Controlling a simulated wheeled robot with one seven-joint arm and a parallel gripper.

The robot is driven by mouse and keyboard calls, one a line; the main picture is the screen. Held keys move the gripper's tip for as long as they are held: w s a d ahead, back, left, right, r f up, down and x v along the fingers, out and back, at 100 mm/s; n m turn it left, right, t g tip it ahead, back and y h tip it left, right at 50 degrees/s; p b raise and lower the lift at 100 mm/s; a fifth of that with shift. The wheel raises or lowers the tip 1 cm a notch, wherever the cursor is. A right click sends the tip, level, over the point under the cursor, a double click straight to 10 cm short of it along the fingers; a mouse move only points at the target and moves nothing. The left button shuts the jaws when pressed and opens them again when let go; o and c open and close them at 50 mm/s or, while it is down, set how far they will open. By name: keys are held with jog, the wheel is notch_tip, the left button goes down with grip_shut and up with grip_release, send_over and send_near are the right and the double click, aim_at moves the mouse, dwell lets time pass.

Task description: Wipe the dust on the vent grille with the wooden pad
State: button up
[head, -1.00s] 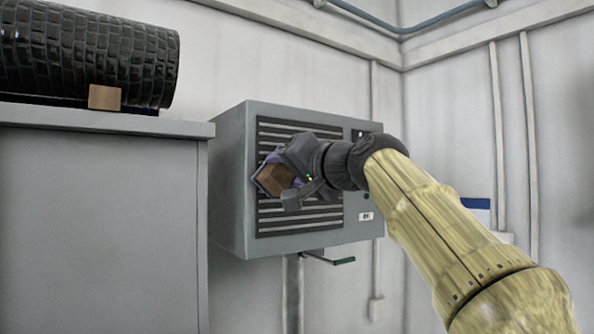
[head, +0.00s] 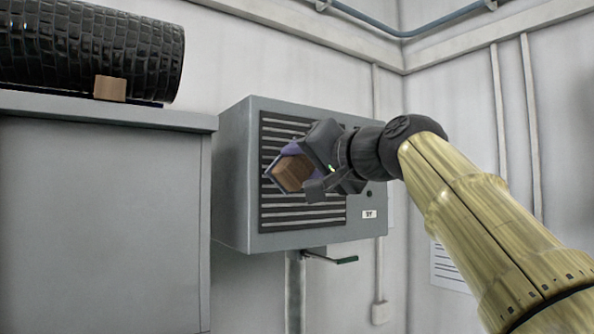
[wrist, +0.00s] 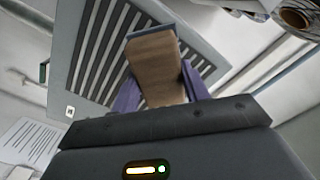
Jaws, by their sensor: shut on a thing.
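The vent grille (head: 285,216) is a dark panel with light slats on the front of a grey box (head: 232,170). It also shows in the wrist view (wrist: 95,50), behind the pad. The wooden pad (head: 291,173) is a brown block with a grey-blue edge at its far end (wrist: 155,65). My gripper (head: 300,172) is shut on the pad and holds it in front of the grille's left part. I cannot tell whether the pad touches the slats. No dust can be made out on the slats in view.
A grey cabinet (head: 100,220) stands at the left, with a black ribbed cylinder (head: 90,50) and a small wooden block (head: 110,88) on top. A paper sheet (head: 447,268) hangs on the wall at the right.

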jog(key=shift+s+d, duration=0.4)
jog(key=shift+s, duration=0.2)
jog(key=shift+b+v, duration=0.75)
jog(key=shift+v, duration=0.75)
jog(key=shift+w, duration=0.1)
